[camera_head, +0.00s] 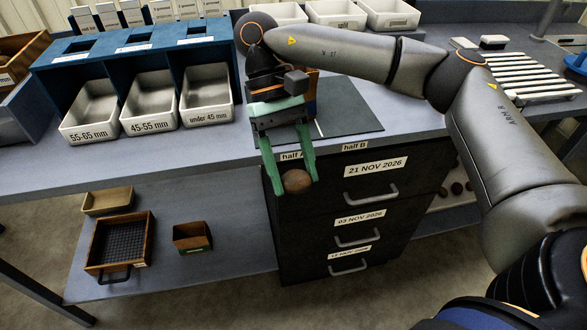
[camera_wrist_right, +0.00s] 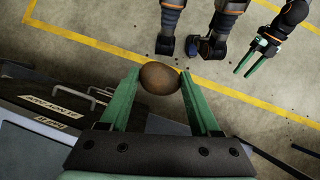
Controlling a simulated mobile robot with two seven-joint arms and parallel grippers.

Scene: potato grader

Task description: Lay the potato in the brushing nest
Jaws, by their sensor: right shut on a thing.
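The brown, round potato (camera_head: 298,181) is between the green fingertips of my right gripper (camera_head: 292,186), which is shut on it. The gripper points down and holds it in front of the dark drawer cabinet, near the worktop's front edge. The right wrist view shows the potato (camera_wrist_right: 160,78) pinched between both fingertips, with floor behind it. My left gripper (camera_wrist_right: 258,54) shows at the upper right of that view, its green fingers apart and empty; it is outside the head view. I cannot identify the brushing nest with certainty.
Blue sorter with labelled white bins (camera_head: 207,95) stands at left. A dark mat (camera_head: 350,112) lies behind my gripper. A white slatted rack (camera_head: 530,76) is at right. The drawer cabinet (camera_head: 350,215) has protruding handles. Wooden trays (camera_head: 120,245) sit on the lower shelf.

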